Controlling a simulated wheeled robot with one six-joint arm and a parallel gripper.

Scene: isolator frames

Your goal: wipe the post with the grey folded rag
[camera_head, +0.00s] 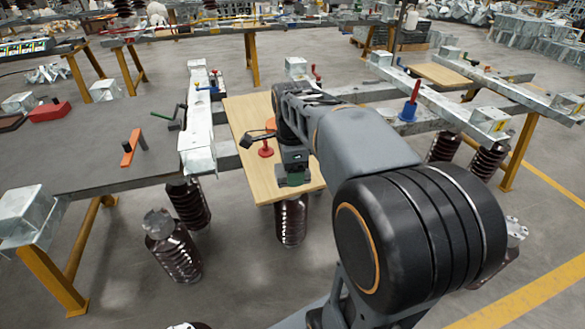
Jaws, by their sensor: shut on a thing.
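My gripper (291,178) is at the end of my arm, low over the front part of the light wooden board (246,118). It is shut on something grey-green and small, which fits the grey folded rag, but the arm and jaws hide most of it. A red upright piece with a round foot (265,151) stands on the board just left of my gripper, apart from it. A red post on a blue base (409,107) stands on the metal frame to the right, behind my arm. I cannot tell which of these the task calls the post.
A dark table (100,150) at the left carries an orange bracket (131,147) and a red box (49,111). A grey metal beam (197,145) borders the board's left side. Dark ribbed insulators (173,251) stand on the floor below. My arm covers the board's right side.

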